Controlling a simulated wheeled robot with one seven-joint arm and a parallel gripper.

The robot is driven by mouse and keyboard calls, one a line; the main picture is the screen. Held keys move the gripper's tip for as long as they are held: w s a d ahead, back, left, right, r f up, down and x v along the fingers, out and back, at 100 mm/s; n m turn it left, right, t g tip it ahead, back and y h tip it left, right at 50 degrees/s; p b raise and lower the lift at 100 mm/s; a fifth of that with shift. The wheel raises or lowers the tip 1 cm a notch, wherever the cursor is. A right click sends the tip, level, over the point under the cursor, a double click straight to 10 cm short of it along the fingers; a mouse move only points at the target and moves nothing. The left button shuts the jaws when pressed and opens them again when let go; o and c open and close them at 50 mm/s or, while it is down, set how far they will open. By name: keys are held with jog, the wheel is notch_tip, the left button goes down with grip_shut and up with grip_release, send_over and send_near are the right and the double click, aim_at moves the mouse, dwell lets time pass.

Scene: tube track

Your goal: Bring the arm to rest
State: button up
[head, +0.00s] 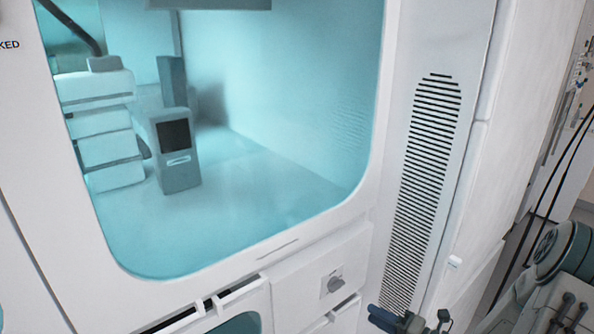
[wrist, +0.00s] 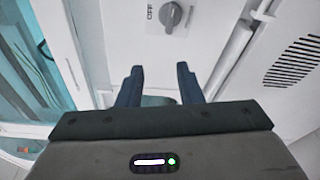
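My gripper (wrist: 159,80) shows in the wrist view with its two dark blue fingers apart. Nothing is held between the fingertips. It faces the white front panel of a cabinet, below a grey rotary knob (wrist: 171,15) marked OFF. In the head view, part of my gripper (head: 396,320) shows at the bottom edge, to the right of and below the same knob (head: 334,284). Most of my arm is outside the head view.
The white cabinet (head: 300,255) has a large teal-tinted window with equipment behind it. A slotted vent (head: 425,180) runs down its right side. White handles (head: 225,294) stick out at the bottom. Grey machinery and dark cables (head: 562,165) stand at the far right.

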jog(key=s+a+r+n+g+h, duration=0.1)
jog(key=s+a+r+n+g, duration=0.4)
jog(key=n, duration=0.6)
jog(key=s+a+r+n+g+h, duration=0.25)
jog(key=s+a+n+g, duration=0.35)
jog(key=n, duration=0.5)
jog(key=s+d+r+n+t+h, duration=0.1)
jog(key=s+d+r+n+h, duration=0.1)
jog(key=n, duration=0.8)
jog(key=s+d+r+n+t+h, duration=0.1)
jog(key=s+r+n+h, duration=0.3)
jog(key=r+n+h, duration=0.3)
jog(key=r+n, duration=0.1)
jog(key=n, duration=0.2)
jog(key=shift+s+d+t, duration=0.15)
jog(key=shift+d+t, duration=0.15)
jog(key=shift+d, duration=0.1)
jog(key=shift+a, duration=0.15)
